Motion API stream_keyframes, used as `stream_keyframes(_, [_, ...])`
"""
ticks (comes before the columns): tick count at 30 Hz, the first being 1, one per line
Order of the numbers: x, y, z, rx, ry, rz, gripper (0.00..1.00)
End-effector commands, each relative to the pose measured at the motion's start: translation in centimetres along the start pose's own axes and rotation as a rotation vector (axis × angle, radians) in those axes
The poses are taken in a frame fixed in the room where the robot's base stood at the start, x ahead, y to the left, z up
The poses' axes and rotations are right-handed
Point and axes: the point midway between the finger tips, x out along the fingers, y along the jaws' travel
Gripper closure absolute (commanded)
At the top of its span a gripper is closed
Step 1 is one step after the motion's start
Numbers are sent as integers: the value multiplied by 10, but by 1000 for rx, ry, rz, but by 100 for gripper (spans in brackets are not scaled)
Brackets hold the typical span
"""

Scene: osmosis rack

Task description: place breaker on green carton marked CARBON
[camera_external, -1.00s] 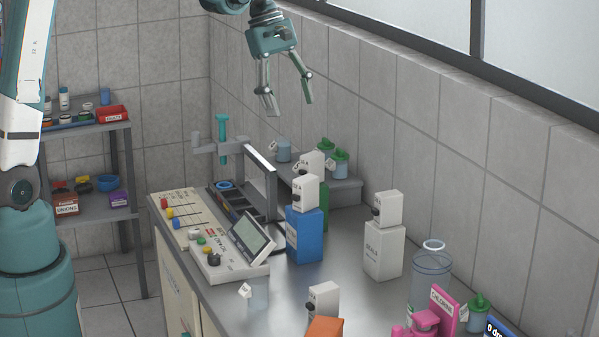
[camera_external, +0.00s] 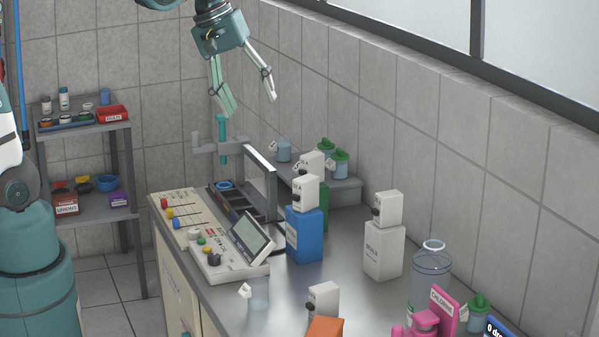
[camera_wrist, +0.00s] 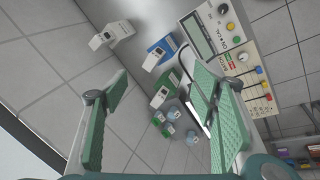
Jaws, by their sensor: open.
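I cannot tell which is meant. My gripper (camera_external: 252,105) is open and empty, high above the back of the bench.
A panel with a screen (camera_external: 250,236) and a grey frame (camera_external: 260,180) stand at left. A tall clear cylinder (camera_external: 430,278) and pink items (camera_external: 441,309) are at front right. The wall borders the bench.

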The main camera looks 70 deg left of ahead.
Motion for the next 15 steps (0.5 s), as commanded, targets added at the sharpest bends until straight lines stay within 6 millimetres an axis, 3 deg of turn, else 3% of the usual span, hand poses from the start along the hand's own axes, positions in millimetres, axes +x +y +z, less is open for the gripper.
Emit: stream_keyframes(15, [-21, -41, 81, 417, 119, 27, 42])
